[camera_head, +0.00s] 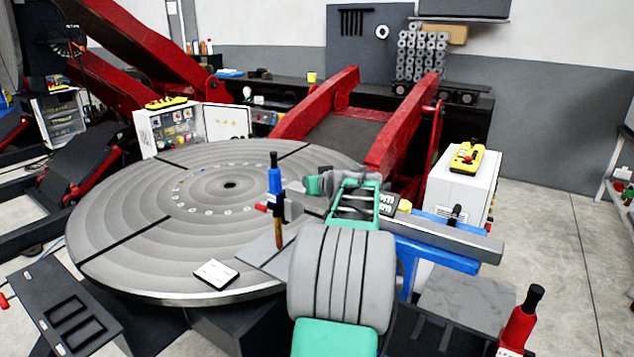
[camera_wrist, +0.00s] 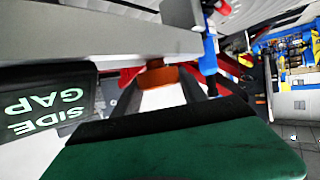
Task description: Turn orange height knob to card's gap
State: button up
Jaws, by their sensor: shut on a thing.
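An orange knob (camera_wrist: 168,78) shows in the wrist view under a long grey bar (camera_wrist: 130,42). My gripper (camera_wrist: 163,92) has its dark fingers on either side of the knob and is shut on it. In the head view my arm hides the knob and most of my gripper's fingers. A small white card (camera_head: 215,273) lies on the round table's (camera_head: 120,230) near rim; its print is too small to read. A dark "SIDE GAP" label (camera_wrist: 45,103) stands left of my fingers in the wrist view. An upright blue and black torch (camera_head: 275,182) with a copper tip stands left of my gripper.
A grey beam (camera_head: 450,235) on a blue support (camera_head: 432,255) runs right of my arm. A yellow pendant (camera_head: 467,157) lies on a white cabinet (camera_head: 462,190) behind. Red arms (camera_head: 408,125) rise beyond the table. Open floor lies at the right.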

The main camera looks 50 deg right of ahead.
jog(key=shift+c, duration=1.1)
jog(key=shift+f+b, duration=0.1)
jog(key=shift+b, duration=0.25)
jog(key=shift+f+m+g+h+b, duration=0.1)
jog(key=shift+m+g+h+b, duration=0.2)
jog(key=shift+m+h+b, duration=0.4)
jog(key=m+g+h+b, duration=0.2)
jog(key=b, duration=0.1)
jog(key=shift+w+a+m+g+b, duration=0.15)
jog(key=shift+w+m+g+b, duration=0.05)
jog(key=shift+m+g+b, duration=0.1)
jog(key=m+g, duration=0.1)
jog(key=m+g+h, duration=0.1)
jog(key=m+g, duration=0.1)
jog(key=shift+r+g+h+p, duration=0.3)
jog(key=shift+s+m+g+h+p, duration=0.15)
jog(key=shift+m+g+h+p, duration=0.15)
jog(key=shift+m+g+p, duration=0.85)
jog(key=shift+f+m+g, duration=0.1)
jog(key=shift+m+g, duration=0.15)
